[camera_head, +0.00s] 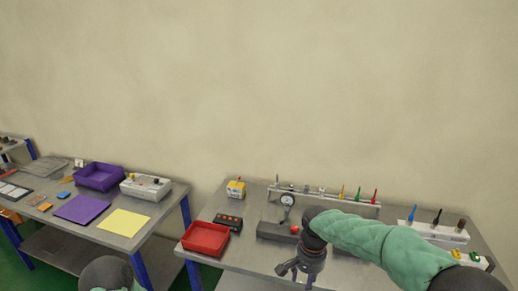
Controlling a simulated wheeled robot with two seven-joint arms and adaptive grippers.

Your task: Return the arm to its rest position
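My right arm comes in from the right in a green sleeve and reaches over the right-hand workbench (235,266). Its dark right gripper (297,277) points down at the bench's front, with its fingers spread apart and nothing seen between them. The fingertips are partly cut by the lower picture edge. Of my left arm only a dark rounded part and a bit of green sleeve show at the bottom left. My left gripper is out of the picture.
The right bench holds a red tray (205,238), a black button box (229,221), a yellow-topped box (236,188), a gauge (287,199) and a tool rack. The left bench holds a purple bin (100,177), purple and yellow sheets and a grey control box (146,187). A gap separates the benches.

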